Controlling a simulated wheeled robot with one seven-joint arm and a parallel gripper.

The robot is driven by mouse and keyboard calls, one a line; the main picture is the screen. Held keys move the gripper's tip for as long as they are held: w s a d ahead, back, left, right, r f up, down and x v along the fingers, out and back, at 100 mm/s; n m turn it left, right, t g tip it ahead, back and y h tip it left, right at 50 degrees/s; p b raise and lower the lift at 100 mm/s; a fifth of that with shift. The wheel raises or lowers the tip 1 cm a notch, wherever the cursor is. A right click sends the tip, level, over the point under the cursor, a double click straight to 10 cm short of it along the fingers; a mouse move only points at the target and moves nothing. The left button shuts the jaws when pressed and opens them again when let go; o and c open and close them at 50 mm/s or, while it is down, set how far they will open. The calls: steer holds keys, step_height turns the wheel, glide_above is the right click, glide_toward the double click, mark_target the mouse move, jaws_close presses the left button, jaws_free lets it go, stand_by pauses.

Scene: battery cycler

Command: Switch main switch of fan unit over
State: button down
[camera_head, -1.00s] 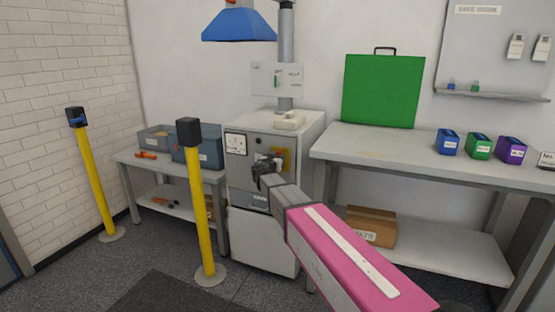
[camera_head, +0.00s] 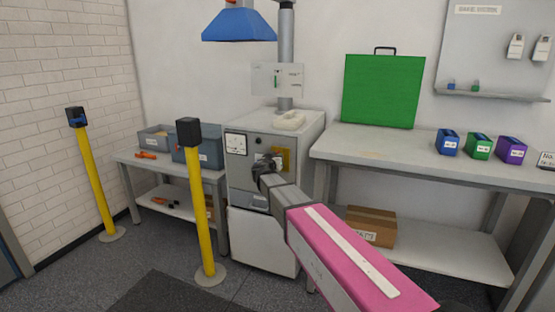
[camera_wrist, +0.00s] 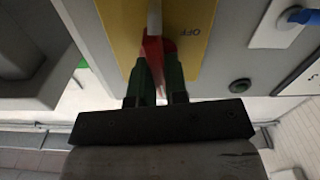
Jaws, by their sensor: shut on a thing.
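The fan unit is a grey-white cabinet (camera_head: 262,242) with a blue hood (camera_head: 240,25) and a pipe above it. Its main switch is a red handle (camera_wrist: 152,50) on a yellow plate (camera_wrist: 125,30) marked OFF, which also shows on the cabinet front in the head view (camera_head: 284,156). My gripper (camera_wrist: 155,72) is shut on the red handle, with its dark green fingers on either side of it. In the head view my gripper (camera_head: 264,168) is at the cabinet front and hides part of the panel.
A yellow post (camera_head: 202,215) with a black top stands left of the cabinet, and another (camera_head: 97,185) is farther left. A workbench (camera_head: 400,155) on the right holds a green case (camera_head: 383,90) and small coloured boxes. A low table (camera_head: 160,168) holds grey bins.

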steer(key=n, duration=0.4)
steer(key=shift+a, duration=0.15)
steer(key=n, duration=0.4)
steer(key=shift+f, duration=0.1)
steer(key=n, duration=0.4)
steer(key=shift+a+f, duration=0.15)
steer(key=shift+f+n, duration=0.1)
steer(key=shift+n, duration=2)
steer(key=c, duration=1.1)
jaws_free()
steer(key=shift+c, duration=0.2)
steer(key=v, duration=1)
steer(key=shift+s, duration=0.35)
